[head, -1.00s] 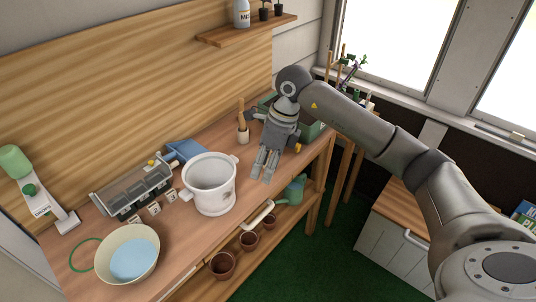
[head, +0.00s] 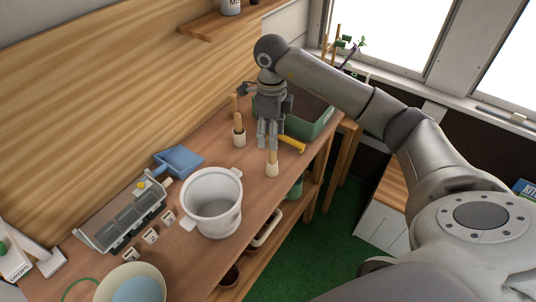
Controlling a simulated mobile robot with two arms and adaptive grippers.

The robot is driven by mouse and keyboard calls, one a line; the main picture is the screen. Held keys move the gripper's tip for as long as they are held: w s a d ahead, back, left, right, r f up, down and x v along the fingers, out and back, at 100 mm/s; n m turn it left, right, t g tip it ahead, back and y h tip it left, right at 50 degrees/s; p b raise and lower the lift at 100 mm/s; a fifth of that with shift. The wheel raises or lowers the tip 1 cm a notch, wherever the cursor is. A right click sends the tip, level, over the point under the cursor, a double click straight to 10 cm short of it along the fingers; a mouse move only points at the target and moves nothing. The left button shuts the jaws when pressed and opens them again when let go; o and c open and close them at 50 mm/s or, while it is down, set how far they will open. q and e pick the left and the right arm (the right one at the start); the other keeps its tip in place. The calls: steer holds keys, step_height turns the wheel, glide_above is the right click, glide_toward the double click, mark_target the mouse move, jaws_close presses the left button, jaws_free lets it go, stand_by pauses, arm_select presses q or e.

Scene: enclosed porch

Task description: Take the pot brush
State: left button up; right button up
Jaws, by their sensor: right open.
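A brush with a wooden handle and a cream head (head: 272,170) stands upright on the wooden bench (head: 200,255), directly below my right gripper (head: 267,144). My right gripper points down with its jaws open. Its fingers overlap the upper handle in the head view, and I cannot tell whether they touch it. A similar wooden-handled item with a cream base (head: 239,137) stands to the left, with another wooden handle (head: 234,104) behind it. I cannot tell which is the pot brush. My left gripper is not in view.
A white pot (head: 213,205) stands left of the gripper. A blue dustpan (head: 179,161), a grey tray (head: 125,218) and a bowl (head: 110,287) are farther left. A green crate (head: 310,127) and a yellow-handled tool (head: 292,145) lie close on the right, near the bench edge.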

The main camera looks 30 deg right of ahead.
mark_target(273, 153)
steer(key=shift+s+f+p, duration=0.2)
steer(key=shift+s+f, duration=0.05)
steer(key=shift+f, duration=0.35)
steer(key=shift+s+f+p, duration=0.15)
steer(key=shift+s+f, duration=0.1)
steer(key=shift+f, duration=0.3)
steer(key=shift+w+f, duration=0.1)
steer(key=shift+f, duration=0.2)
step_height(273, 153, down, 4)
steer(key=p, duration=0.2)
steer(key=shift+w+d+f+p, duration=0.1)
steer(key=shift+d+p, duration=0.05)
steer(key=shift+p, duration=0.25)
steer(key=shift+f, duration=0.25)
steer(key=shift+c, duration=0.5)
steer(key=c, duration=0.5)
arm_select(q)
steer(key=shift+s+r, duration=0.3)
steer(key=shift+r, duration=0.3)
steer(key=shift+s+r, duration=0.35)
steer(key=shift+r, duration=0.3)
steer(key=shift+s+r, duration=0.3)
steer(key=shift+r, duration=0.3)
arm_select(e)
jaws_close()
